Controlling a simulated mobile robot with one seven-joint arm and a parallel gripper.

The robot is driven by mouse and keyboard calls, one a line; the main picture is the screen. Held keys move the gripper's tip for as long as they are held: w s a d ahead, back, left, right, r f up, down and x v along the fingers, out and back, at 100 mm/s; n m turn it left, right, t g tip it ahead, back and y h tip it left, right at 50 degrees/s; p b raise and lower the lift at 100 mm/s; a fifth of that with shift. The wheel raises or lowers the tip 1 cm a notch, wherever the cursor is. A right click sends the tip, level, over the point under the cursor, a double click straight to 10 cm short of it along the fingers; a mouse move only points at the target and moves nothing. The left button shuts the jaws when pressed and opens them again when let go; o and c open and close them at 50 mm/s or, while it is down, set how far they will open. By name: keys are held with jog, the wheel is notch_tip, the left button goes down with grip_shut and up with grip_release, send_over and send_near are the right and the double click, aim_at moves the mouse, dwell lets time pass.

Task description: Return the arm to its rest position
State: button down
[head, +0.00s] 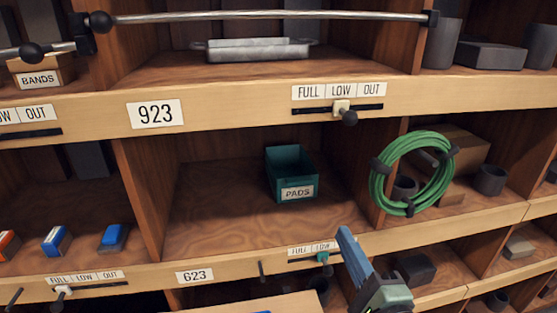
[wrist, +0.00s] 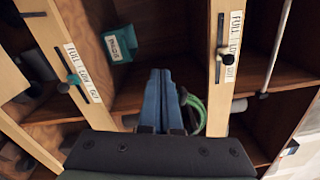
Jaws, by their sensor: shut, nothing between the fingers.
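My gripper (head: 344,232) is at the lower right of centre in the head view, in front of the shelf edge below the PADS bay. Its blue fingers point up and lie together with nothing between them. They also show side by side in the middle of the wrist view (wrist: 160,72). The fingers appear apart from the shelf, though the exact gap cannot be told. The finger hides part of the lower slider label in the head view. The teal PADS bin (head: 291,174) stands in the bay behind, and shows at the upper left in the wrist view (wrist: 121,44).
A coil of green hose (head: 376,185) hangs on the divider right of the bay. A teal slider knob (head: 322,258) is close left of my gripper. A dark-knobbed slider (head: 348,117) is on the edge above. A metal rail (head: 270,17) crosses the top. The bay floor left of the bin is bare.

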jog(key=s+a+r+n+t+h, duration=0.1)
jog(key=a+r+n+t, duration=0.15)
jog(key=r+n, duration=0.55)
jog(key=a+r+n+t, duration=0.2)
jog(key=a+r+n, duration=0.15)
jog(key=r, duration=0.85)
jog(key=s+a+r+n+t+h, duration=0.1)
jog(key=s+a+r+n+t, duration=0.1)
jog(key=s+r, duration=0.3)
jog(key=s+a+r+n+t+h, duration=0.1)
jog(key=s+r+n, duration=0.4)
jog(key=r, duration=0.5)
jog(key=shift+s+a+r+t, duration=0.25)
jog(key=shift+a+r+t, duration=0.15)
jog(key=shift+a+t, duration=0.5)
jog(key=shift+d, duration=0.25)
